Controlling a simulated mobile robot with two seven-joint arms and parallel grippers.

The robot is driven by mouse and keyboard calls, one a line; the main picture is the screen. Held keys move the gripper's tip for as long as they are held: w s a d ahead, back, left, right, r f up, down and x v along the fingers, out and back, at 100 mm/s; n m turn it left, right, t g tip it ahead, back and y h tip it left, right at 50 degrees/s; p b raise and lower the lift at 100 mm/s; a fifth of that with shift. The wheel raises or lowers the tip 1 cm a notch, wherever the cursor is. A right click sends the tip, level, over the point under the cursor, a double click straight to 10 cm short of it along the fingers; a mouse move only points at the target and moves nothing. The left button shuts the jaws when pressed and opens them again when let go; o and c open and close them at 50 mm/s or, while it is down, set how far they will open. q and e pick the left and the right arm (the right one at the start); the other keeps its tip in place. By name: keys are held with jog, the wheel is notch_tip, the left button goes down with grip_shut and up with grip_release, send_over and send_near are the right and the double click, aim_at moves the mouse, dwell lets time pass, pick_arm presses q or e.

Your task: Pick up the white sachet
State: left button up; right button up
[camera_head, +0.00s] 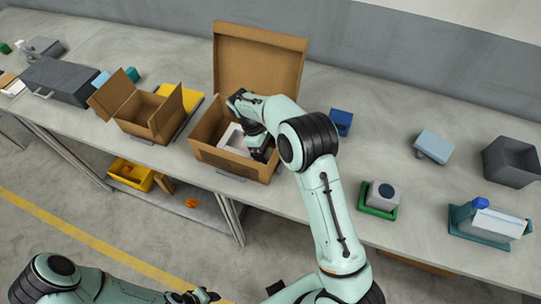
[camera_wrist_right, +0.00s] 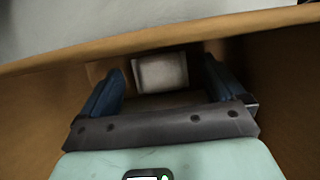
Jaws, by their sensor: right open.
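The white sachet (camera_wrist_right: 160,72) shows in the right wrist view as a pale, squarish piece inside a cardboard box, between the two blue fingers. In the head view a white piece (camera_head: 234,138) lies inside the open cardboard box (camera_head: 228,166), partly hidden by my right arm. My right gripper (camera_wrist_right: 163,85) is open and reaches down into the box, with a finger on each side of the sachet; I cannot tell whether either touches it. My left gripper (camera_head: 200,297) is at the bottom edge of the head view, far from the box; its jaws are unclear.
The box's raised lid (camera_head: 259,62) stands behind my right gripper, and its walls surround the gripper. A smaller open carton (camera_head: 148,114) stands to the left. A blue block (camera_head: 341,121) and a green-based item (camera_head: 379,198) sit to the right, with bare table between.

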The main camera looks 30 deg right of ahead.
jog(key=c, duration=1.1)
jog(key=shift+r, duration=0.15)
